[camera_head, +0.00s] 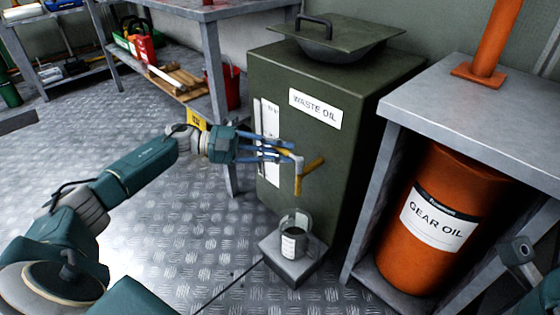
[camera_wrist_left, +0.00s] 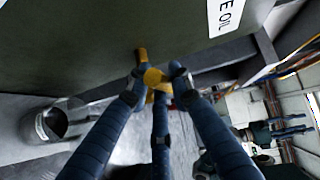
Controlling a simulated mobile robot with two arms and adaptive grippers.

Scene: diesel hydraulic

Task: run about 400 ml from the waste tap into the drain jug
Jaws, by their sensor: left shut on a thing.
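The waste tap (camera_head: 313,165) sticks out of the front of the dark green waste oil tank (camera_head: 345,150). It has yellow parts and a pale downward piece. My left gripper (camera_head: 294,154) reaches it from the left and is shut on its yellow handle, which also shows between the fingers in the left wrist view (camera_wrist_left: 153,77). The drain jug (camera_head: 292,240), a grey metal jug with a white label, stands upright below the tap; it shows at left in the wrist view (camera_wrist_left: 42,126). I cannot make out any stream or the jug's level.
The jug stands on a low grey block (camera_head: 292,265). An orange gear oil drum (camera_head: 435,245) sits under a grey bench (camera_head: 460,100) at right. A shelf with a red container (camera_head: 141,45) is behind left. Open patterned floor lies left of the tank.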

